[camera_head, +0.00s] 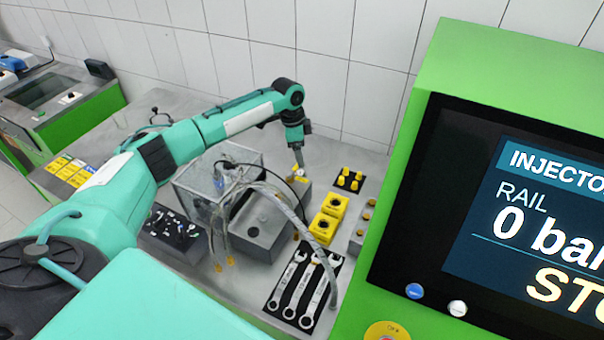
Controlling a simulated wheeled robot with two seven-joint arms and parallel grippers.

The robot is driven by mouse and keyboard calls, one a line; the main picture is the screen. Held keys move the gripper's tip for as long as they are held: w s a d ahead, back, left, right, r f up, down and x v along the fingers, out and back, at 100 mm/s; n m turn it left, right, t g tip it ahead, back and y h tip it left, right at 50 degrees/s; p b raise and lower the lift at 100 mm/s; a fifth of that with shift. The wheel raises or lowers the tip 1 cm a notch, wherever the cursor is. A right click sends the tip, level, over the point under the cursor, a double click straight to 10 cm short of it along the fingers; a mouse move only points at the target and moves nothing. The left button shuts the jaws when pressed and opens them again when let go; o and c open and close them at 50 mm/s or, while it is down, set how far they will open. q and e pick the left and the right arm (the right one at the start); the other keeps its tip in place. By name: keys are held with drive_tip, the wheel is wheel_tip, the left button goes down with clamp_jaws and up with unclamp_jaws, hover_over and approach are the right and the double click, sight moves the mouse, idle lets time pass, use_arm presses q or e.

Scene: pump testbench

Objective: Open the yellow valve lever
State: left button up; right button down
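My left arm reaches in from the left across the bench. My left gripper (297,160) points down at the far side of the bench, just above a small yellow part with a pale round face (299,174), which looks like the yellow valve lever and its fitting. The gripper hides part of it, so I cannot tell the lever's angle or whether the fingers touch it. The fingers are too small to tell open from shut. My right gripper is not in view.
A clear box (205,183) and a grey block (262,228) with hoses stand left of the fitting. A large green-framed screen (500,60) fills the right.

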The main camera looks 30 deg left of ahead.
use_arm(q)
drive_tip(key=shift+r+p, duration=1.9)
drive_tip(key=shift+r, duration=0.35)
drive_tip(key=shift+f, duration=0.1)
